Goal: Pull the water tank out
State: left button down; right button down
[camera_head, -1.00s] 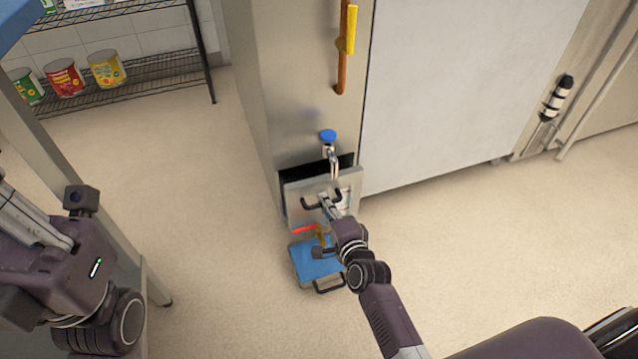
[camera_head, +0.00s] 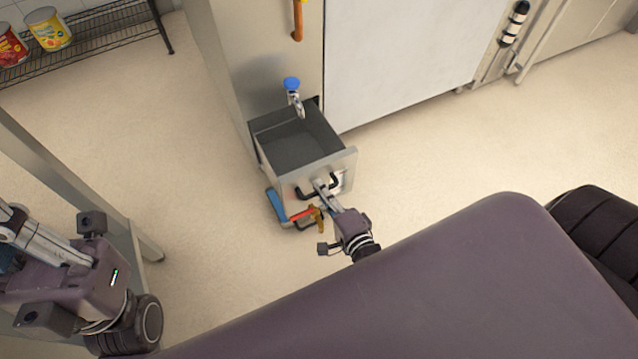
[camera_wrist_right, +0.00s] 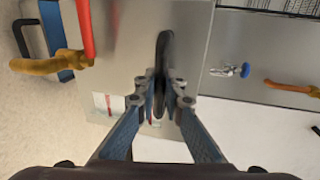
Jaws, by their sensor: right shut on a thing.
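The water tank (camera_head: 268,150) is a grey metal drawer-like box, pulled well out from the bottom of the steel oven cabinet. Its open top shows an empty-looking dark interior. My right gripper (camera_head: 320,188) is shut on the black handle on the tank's front; the handle (camera_wrist_right: 164,60) also shows between the fingers in the right wrist view. My left gripper is not clearly in view; my left arm is at the lower left in the head view.
A blue tap (camera_head: 291,84) sits above the tank. A blue flat object (camera_head: 274,204) with a black handle lies on the floor under it, near red and orange parts (camera_head: 318,222). A wire shelf with cans (camera_head: 48,28) stands at upper left. Floor to the right is clear.

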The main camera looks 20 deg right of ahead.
jog(key=c, duration=2.3)
grip_release()
jog(key=shift+s, duration=0.1)
jog(key=v, duration=1.2)
jog(key=shift+a, duration=0.1)
